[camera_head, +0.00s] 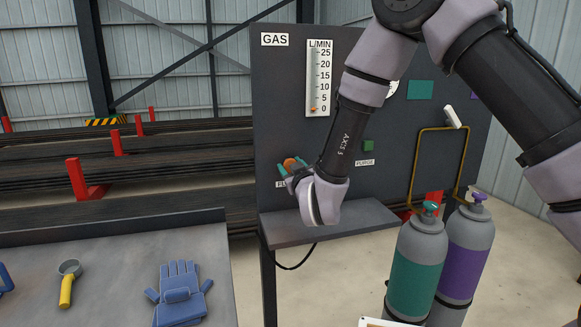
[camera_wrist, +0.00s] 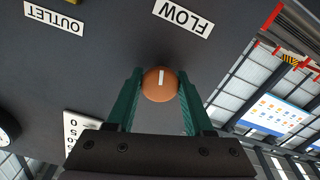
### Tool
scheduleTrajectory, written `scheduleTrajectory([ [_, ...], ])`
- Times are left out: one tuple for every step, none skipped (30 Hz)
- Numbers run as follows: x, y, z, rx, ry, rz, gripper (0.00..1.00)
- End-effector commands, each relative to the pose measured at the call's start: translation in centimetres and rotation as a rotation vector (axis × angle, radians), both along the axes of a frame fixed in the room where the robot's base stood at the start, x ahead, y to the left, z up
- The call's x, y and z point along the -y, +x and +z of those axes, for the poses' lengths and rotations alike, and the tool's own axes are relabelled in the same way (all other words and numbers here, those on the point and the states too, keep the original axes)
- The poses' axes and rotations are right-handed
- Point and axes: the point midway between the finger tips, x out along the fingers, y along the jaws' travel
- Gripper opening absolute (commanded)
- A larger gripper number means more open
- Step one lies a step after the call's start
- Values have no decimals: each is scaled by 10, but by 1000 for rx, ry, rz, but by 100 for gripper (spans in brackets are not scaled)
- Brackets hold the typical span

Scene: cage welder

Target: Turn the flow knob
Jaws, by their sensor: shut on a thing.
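The flow knob (camera_wrist: 160,85) is a round orange knob with a white mark, on the dark gas panel (camera_head: 283,95). In the wrist view the FLOW label (camera_wrist: 183,17) is beside it, and the picture is turned upside down. My gripper (camera_wrist: 158,88) has its two green fingers on either side of the knob and is shut on it. In the head view my gripper (camera_head: 290,168) is at the panel's lower left, and the orange knob (camera_head: 290,163) shows partly between the fingers. The flow gauge (camera_head: 318,78) has an orange marker close to 0.
A green PURGE button (camera_head: 368,146) is right of my wrist. A shelf (camera_head: 330,222) juts out below. A teal cylinder (camera_head: 415,270) and a purple cylinder (camera_head: 466,250) stand at the lower right. A bench (camera_head: 110,250) with blue gloves (camera_head: 180,293) is at the left.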

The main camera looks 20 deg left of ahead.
Motion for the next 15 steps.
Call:
scheduleTrajectory([
  [0,0,-1,-3,1,0,0],
  [0,0,-1,-3,1,0,0],
  [0,0,-1,-3,1,0,0],
  [0,0,-1,-3,1,0,0],
  [0,0,-1,-3,1,0,0],
  [0,0,-1,-3,1,0,0],
  [0,0,-1,-3,1,0,0],
  [0,0,-1,-3,1,0,0],
  [0,0,-1,-3,1,0,0],
  [0,0,-1,-3,1,0,0],
  [0,0,-1,-3,1,0,0],
  [0,0,-1,-3,1,0,67],
  [0,0,-1,-3,1,0,79],
  [0,0,-1,-3,1,0,81],
  [0,0,-1,-3,1,0,81],
])
